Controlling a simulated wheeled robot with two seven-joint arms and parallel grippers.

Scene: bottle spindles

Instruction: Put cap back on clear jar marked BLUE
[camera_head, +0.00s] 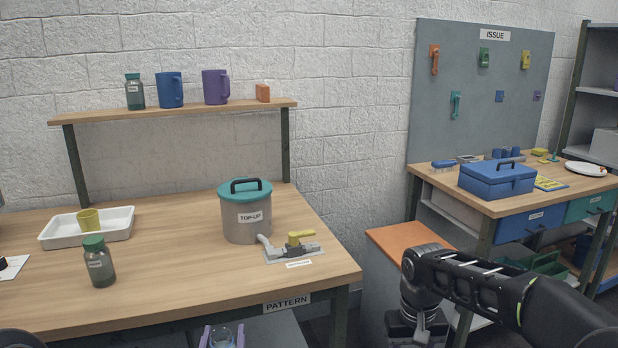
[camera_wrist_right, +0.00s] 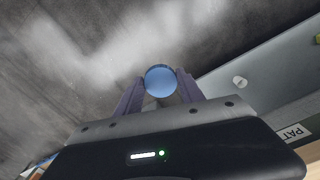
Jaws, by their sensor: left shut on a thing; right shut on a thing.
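My left gripper (camera_head: 222,337) shows at the bottom edge of the head view, below the table's front edge. Its purple fingers are shut on a clear jar (camera_head: 222,342), whose open-looking top shows between them; the rest is cut off, and no BLUE mark can be read. My right gripper (camera_wrist_right: 160,88) shows in the right wrist view, shut on a round blue thing that looks like the cap (camera_wrist_right: 160,81). It is held in the air over a grey floor. In the head view my right arm comes in from the right and its gripper is out of sight.
The wooden table (camera_head: 170,290) bears a TOP-UP pot (camera_head: 245,216), a green-capped jar (camera_head: 98,262), a white tray (camera_head: 125,228) and a grey fixture (camera_head: 290,250). The PATTERN sign (camera_head: 287,302) hangs on its front edge. A blue toolbox (camera_head: 497,180) stands on the right bench.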

